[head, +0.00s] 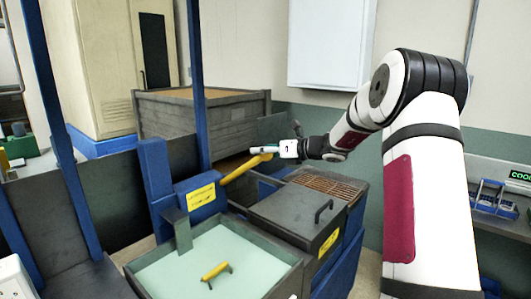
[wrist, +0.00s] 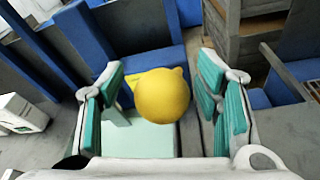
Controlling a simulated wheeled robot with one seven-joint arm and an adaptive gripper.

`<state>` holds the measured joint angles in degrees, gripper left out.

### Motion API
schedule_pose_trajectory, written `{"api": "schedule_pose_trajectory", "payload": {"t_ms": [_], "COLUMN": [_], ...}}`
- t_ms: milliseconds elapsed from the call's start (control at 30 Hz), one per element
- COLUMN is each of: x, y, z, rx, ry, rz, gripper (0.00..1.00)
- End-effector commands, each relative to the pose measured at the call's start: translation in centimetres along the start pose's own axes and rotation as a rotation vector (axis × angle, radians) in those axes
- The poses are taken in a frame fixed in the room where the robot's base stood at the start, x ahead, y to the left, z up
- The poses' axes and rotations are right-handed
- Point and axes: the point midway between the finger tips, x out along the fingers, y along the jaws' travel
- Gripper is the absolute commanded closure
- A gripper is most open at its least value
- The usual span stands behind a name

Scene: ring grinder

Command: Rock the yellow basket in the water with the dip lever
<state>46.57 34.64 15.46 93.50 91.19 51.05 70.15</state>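The dip lever (head: 245,168) is a yellow bar rising to the right from a blue post with a yellow label. Its round yellow knob (wrist: 162,98) shows in the wrist view between my fingers. My gripper (head: 270,151) is at the lever's upper end; in the wrist view its teal-padded fingers are spread, with a gap visible on each side of the knob. The tank (head: 284,283) at the front holds pale green water (head: 225,248). A yellow handle (head: 215,270) shows in the water; I cannot make out a basket body there.
A closed grey lid (head: 290,215) with a black handle sits right of the tank. A brown grate (head: 328,185) lies behind it. A blue upright (head: 198,80) stands left of the lever. A large grey bin (head: 195,115) is behind.

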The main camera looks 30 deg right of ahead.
Motion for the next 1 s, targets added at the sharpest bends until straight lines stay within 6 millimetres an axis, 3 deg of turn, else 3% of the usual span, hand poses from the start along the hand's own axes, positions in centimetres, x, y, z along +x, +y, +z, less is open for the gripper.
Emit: {"api": "schedule_pose_trajectory", "payload": {"t_ms": [267, 700, 1000], "x": [-1.1, -9.4, -11.9], "y": [-0.2, 0.0, 0.0], "z": [-0.1, 0.0, 0.0], "rx": [0.001, 0.000, 0.000], "ry": [0.003, 0.001, 0.001], "rz": [-0.004, -0.002, -0.001], "gripper": [0.42, 0.42, 0.42]}}
